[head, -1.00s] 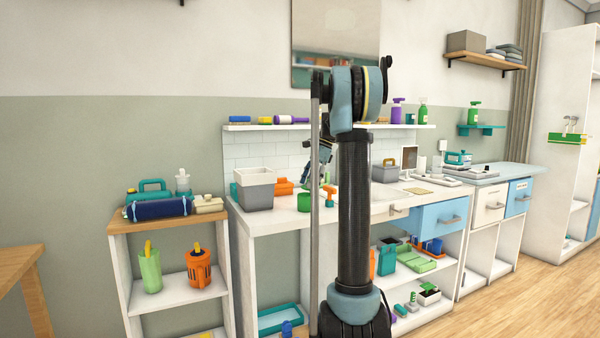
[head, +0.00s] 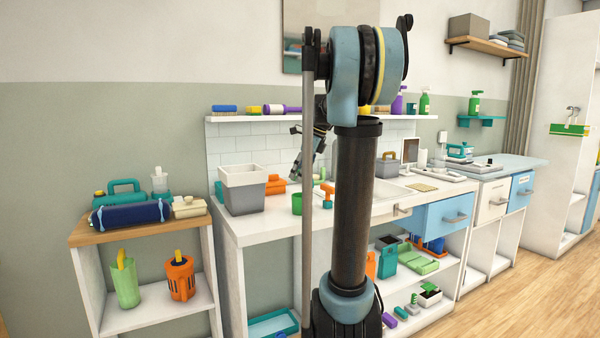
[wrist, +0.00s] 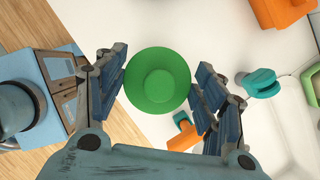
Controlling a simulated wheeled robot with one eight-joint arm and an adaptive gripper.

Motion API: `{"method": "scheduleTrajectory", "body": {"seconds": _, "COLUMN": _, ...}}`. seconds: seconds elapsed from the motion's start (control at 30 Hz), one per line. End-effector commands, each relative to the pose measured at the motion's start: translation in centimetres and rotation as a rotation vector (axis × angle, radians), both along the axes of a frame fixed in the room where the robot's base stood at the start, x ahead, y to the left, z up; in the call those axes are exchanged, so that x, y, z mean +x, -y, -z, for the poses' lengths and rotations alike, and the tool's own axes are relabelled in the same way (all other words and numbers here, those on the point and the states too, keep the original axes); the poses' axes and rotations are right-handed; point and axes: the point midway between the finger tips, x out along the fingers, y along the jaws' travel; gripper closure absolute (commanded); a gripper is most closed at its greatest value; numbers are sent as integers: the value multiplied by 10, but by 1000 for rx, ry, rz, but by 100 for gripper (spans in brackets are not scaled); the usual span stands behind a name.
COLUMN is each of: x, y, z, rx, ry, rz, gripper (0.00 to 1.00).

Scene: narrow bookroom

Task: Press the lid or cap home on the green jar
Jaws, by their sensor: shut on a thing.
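The green jar (head: 297,204) stands upright on the white counter, near its front edge, in the head view. My gripper (head: 296,177) is just above it, partly hidden by my own arm. In the wrist view my gripper (wrist: 160,86) has its fingers on either side of a round green lid (wrist: 158,87) with a raised middle, and is shut on it. The lid hides what is directly under it. I cannot tell whether it touches the jar.
An orange T-shaped thing (head: 328,195) stands close to the jar's right, also in the wrist view (wrist: 184,131). A grey bin (head: 244,191) stands to the left, with an orange box (head: 275,184) behind. A low shelf unit (head: 148,230) is left of the counter.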

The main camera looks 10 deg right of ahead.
Motion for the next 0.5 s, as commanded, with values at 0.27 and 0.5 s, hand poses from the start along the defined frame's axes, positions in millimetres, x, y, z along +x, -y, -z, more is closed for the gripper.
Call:
{"method": "scheduleTrajectory", "body": {"seconds": 0.27, "x": 0, "y": 0, "z": 23, "rx": 0, "ry": 0, "rz": -1, "gripper": 57}}
{"method": "scheduleTrajectory", "body": {"seconds": 0.5, "x": 0, "y": 1, "z": 41, "rx": 0, "ry": 0, "rz": -1, "gripper": 57}}
